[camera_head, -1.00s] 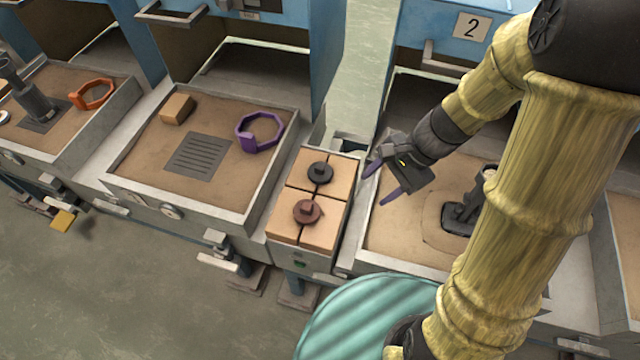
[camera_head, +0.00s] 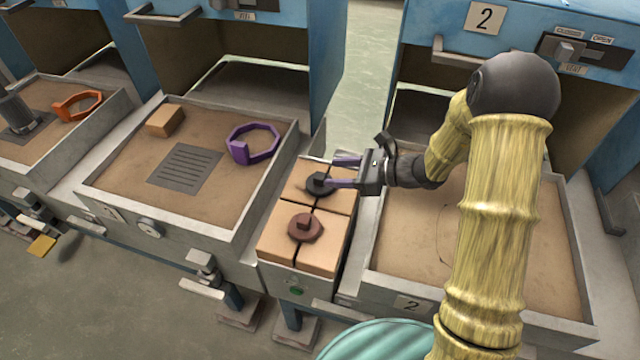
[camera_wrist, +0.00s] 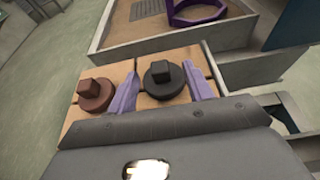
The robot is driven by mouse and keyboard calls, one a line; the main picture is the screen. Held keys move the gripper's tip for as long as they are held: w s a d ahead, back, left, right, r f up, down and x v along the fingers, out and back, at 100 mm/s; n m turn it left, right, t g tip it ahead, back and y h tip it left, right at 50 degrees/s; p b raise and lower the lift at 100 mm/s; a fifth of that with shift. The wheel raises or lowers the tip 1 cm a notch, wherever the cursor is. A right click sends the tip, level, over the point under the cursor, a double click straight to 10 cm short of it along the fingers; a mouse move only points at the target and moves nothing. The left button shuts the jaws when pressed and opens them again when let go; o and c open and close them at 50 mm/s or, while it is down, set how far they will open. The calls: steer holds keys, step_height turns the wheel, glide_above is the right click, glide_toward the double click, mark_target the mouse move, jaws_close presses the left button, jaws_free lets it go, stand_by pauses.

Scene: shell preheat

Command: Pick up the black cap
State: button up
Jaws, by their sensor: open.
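The black cap (camera_head: 319,184), a round disc with a square knob, lies on the rear tan blocks of the small stand between the two sand trays. It also shows in the wrist view (camera_wrist: 164,81). My gripper (camera_head: 343,171) is open, with its purple fingers level with the cap. In the wrist view (camera_wrist: 160,92) one finger is on each side of the black cap, and I cannot tell whether they touch it. The brown cap (camera_head: 305,228) sits on the front blocks, outside the left finger in the wrist view (camera_wrist: 96,95).
A purple ring (camera_head: 252,144), a tan block (camera_head: 165,120) and a grey grate (camera_head: 186,168) lie in the tray left of the stand. An orange ring (camera_head: 78,106) lies in the far left tray. The stand's raised edge (camera_head: 318,140) is close to the fingers.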

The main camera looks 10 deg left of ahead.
mark_target(322, 176)
steer(key=shift+x, duration=1.05)
steer(key=shift+f, duration=0.1)
steer(key=x, duration=0.5)
steer(key=shift+s+f+b, duration=0.2)
steer(key=shift+f+b, duration=0.1)
steer(key=shift+b, duration=0.05)
steer(key=c, duration=1.1)
